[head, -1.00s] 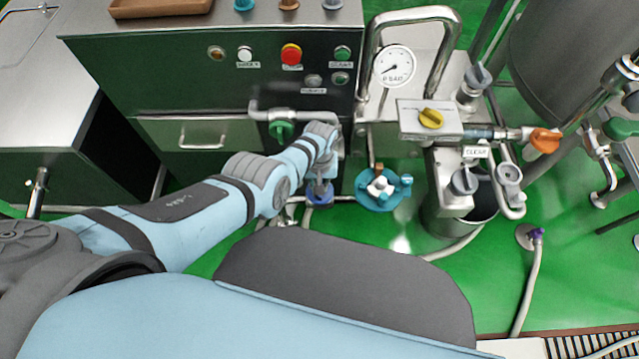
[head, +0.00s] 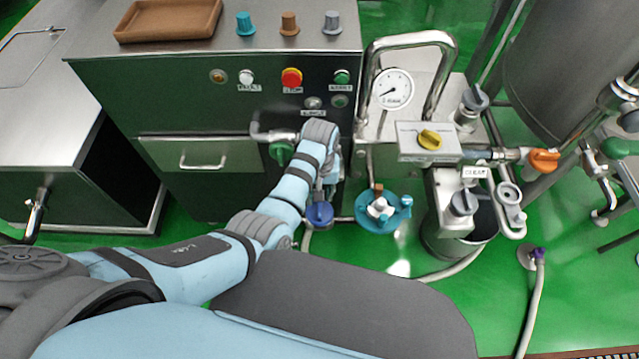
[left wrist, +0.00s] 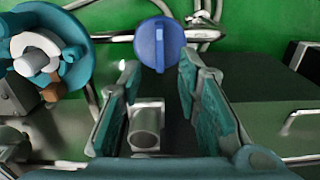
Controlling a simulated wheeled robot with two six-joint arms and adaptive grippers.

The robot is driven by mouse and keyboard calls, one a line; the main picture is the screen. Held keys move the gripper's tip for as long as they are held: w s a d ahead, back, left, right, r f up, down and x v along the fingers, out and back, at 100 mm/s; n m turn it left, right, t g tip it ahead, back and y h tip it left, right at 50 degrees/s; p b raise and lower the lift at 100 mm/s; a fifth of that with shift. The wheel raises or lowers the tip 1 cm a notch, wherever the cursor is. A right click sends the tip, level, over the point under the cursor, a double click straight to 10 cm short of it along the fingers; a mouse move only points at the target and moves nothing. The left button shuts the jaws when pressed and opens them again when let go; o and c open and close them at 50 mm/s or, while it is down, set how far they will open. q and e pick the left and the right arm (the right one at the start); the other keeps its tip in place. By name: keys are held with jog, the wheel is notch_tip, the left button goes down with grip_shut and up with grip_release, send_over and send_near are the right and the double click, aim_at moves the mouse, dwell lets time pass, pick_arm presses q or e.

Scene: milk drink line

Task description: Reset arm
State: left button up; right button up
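My left arm reaches in from the left in the head view, and its wrist is beside the front panel of the steel cabinet. My left gripper (left wrist: 159,70) is open, its two teal-padded fingers apart. A blue knob (left wrist: 157,44) is just beyond the fingertips in the left wrist view, and no finger is seen closed on it. The knob also shows in the head view (head: 319,214), below my wrist. A steel pipe end (left wrist: 145,139) shows between the fingers. My wrist hides most of the gripper in the head view. My right gripper is not in view.
A green valve handle (head: 281,152) is left of my wrist. A teal valve with a white hub (head: 378,210) is to the right. A gauge (head: 391,89), yellow knob (head: 431,139) and orange handle (head: 543,160) stand further right. A brown tray (head: 168,19) lies on the cabinet.

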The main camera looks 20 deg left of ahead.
pick_arm(q)
notch_tip(320, 180, up, 4)
jog(key=shift+r, duration=0.2)
dwell(0.3)
